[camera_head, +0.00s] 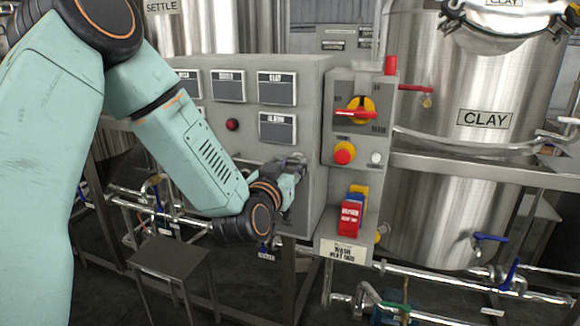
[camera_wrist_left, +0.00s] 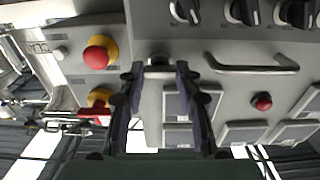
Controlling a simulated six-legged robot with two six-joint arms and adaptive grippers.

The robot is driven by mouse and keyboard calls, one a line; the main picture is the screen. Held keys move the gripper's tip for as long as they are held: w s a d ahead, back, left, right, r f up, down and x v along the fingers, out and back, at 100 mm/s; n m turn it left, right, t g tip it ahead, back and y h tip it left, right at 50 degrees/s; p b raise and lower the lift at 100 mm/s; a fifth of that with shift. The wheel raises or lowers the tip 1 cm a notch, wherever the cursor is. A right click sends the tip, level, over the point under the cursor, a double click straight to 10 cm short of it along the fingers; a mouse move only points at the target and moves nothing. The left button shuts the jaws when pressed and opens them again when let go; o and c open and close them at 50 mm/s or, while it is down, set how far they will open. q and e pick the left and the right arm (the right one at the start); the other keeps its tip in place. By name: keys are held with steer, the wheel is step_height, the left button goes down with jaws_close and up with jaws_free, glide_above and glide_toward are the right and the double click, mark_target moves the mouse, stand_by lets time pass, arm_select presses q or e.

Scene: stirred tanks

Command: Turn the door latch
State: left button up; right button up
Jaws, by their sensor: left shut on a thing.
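The grey control cabinet (camera_head: 245,135) stands in the middle of the head view, with its door front facing me. My left gripper (camera_head: 293,172) is at the right side of this front, low down. In the wrist view my left gripper (camera_wrist_left: 158,72) has its two dark fingers on either side of a small metal latch (camera_wrist_left: 158,60) and is shut on it. The fingers hide part of the latch, so its turn angle is hard to tell. A bar handle (camera_wrist_left: 252,69) is on the door beside it. My right gripper is not in view.
A side panel (camera_head: 352,125) right of the door carries a red-and-yellow rotary switch (camera_head: 357,110), an emergency button (camera_head: 344,153) and red tags (camera_head: 350,216). A CLAY tank (camera_head: 440,180) and pipes stand to the right. A small stool (camera_head: 170,258) stands in front of the cabinet.

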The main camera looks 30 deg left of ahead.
arm_select(q)
steer(key=shift+r, duration=0.1)
steer(key=n+b, duration=0.1)
steer(key=n, duration=0.3)
steer(key=shift+n, duration=0.3)
steer(key=n+b, duration=0.1)
steer(key=n, duration=0.3)
steer(key=shift+n, duration=0.3)
steer(key=n+b, duration=0.2)
steer(key=n, duration=0.2)
steer(key=shift+n+b, duration=0.85)
steer(key=shift+n, duration=1.45)
steer(key=o, duration=1.2)
steer(key=shift+c, duration=0.2)
